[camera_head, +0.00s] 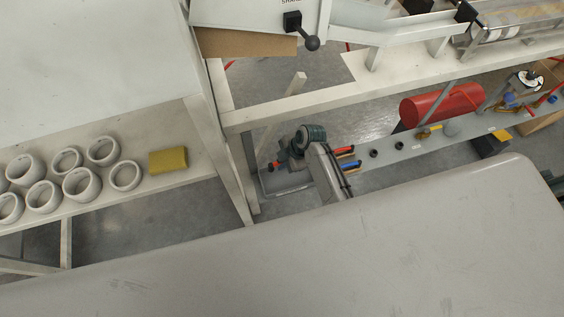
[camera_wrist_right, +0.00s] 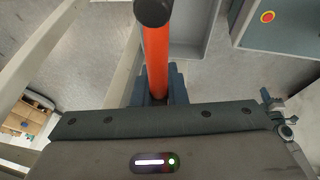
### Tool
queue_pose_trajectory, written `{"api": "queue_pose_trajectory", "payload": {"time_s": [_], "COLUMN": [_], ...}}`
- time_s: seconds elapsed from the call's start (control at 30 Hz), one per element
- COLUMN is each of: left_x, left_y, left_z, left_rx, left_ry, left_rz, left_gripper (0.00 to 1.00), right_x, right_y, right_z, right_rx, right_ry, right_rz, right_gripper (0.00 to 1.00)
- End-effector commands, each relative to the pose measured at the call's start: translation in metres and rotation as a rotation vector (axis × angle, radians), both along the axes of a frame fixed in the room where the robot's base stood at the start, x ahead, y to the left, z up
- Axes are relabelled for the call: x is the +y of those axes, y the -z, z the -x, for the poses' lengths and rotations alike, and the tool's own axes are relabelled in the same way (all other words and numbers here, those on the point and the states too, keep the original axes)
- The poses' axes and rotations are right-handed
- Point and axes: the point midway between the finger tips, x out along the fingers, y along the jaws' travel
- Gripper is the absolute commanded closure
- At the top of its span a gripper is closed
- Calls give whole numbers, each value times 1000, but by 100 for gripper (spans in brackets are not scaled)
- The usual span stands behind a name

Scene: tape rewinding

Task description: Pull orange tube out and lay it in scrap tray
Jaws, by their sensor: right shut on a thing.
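The orange tube (camera_wrist_right: 156,60) with a dark end cap runs up from between the fingers of my right gripper (camera_wrist_right: 158,88) in the right wrist view. The gripper is shut on it. In the head view my right gripper (camera_head: 291,157) points down and left, with a small orange-red end of the tube (camera_head: 275,164) showing beside it. A grey tray (camera_head: 268,193), which seems to be the scrap tray, lies below it; its grey wall (camera_wrist_right: 206,50) shows beyond the tube in the wrist view. My left gripper is not in view.
A pale frame post (camera_head: 225,150) stands left of the gripper. A shelf (camera_head: 400,148) to the right holds a red cylinder (camera_head: 440,105) and tools. White rings (camera_head: 75,182) and a yellow block (camera_head: 168,160) sit on the left shelf.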

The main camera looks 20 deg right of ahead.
Motion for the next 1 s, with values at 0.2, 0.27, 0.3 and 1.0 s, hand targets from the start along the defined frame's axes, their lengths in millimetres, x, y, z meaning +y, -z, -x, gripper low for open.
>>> {"api": "queue_pose_trajectory", "payload": {"time_s": [0.2, 0.27, 0.3, 1.0], "left_x": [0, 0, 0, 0], "left_y": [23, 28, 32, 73], "left_z": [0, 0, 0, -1], "left_rx": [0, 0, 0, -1], "left_ry": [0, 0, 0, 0], "left_rz": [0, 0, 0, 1], "left_gripper": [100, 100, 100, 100], "right_x": [0, 0, 0, 0], "right_y": [23, 28, 32, 88], "right_z": [0, 0, 0, 0], "right_rx": [0, 0, 0, 0], "right_ry": [0, 0, 0, 0], "right_rz": [0, 0, 0, 0], "right_gripper": [100, 100, 100, 100]}}
